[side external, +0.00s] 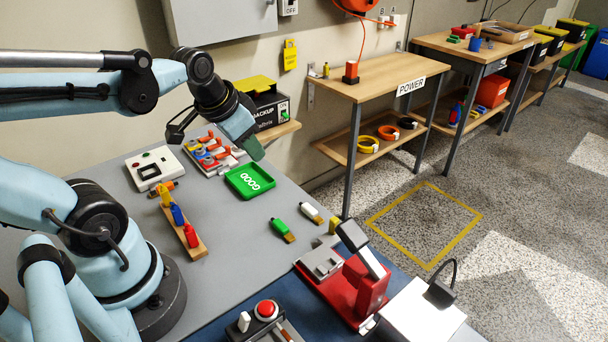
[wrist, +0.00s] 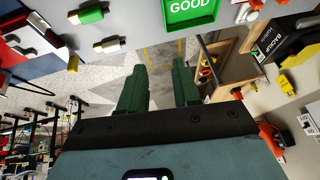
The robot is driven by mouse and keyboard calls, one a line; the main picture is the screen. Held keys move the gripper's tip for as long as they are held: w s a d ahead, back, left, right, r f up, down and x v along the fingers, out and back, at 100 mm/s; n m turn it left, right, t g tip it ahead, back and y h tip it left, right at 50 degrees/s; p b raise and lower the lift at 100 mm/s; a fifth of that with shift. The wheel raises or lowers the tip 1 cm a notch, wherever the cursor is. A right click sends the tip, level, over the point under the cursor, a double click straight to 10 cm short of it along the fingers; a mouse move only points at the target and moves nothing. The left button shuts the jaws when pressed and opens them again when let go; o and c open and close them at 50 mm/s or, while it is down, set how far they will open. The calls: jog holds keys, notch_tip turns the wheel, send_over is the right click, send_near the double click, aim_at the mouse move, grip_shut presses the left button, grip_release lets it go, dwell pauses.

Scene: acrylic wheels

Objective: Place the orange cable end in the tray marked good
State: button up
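The green tray marked GOOD (side external: 250,181) lies on the grey bench and looks empty; it also shows at the top of the wrist view (wrist: 189,14). My gripper (side external: 250,149) is above and behind the tray in the side view. Its two green fingers (wrist: 159,90) are apart with nothing between them. Orange pieces (side external: 221,153) sit on a light panel left of the tray; I cannot tell whether one is the orange cable end. A green connector (side external: 282,229) and a white connector (side external: 311,213), both with gold-brown tips, lie right of the tray.
A white box with buttons (side external: 154,168) and a wooden rack with yellow, blue and red pieces (side external: 189,236) stand left of the tray. A red device (side external: 353,287) stands at the front right. A yellow-topped black box (side external: 267,105) is behind the gripper. Bare bench surrounds the connectors.

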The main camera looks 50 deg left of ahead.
jog(key=s+a+g, duration=0.3)
jog(key=s+a, duration=0.2)
jog(key=a, duration=0.5)
jog(key=g+h, duration=0.1)
jog(key=g, duration=0.1)
send_over(167, 184)
jog(key=f, duration=0.2)
jog(key=shift+f, duration=5.7)
jog(key=shift+c, duration=0.3)
grip_shut()
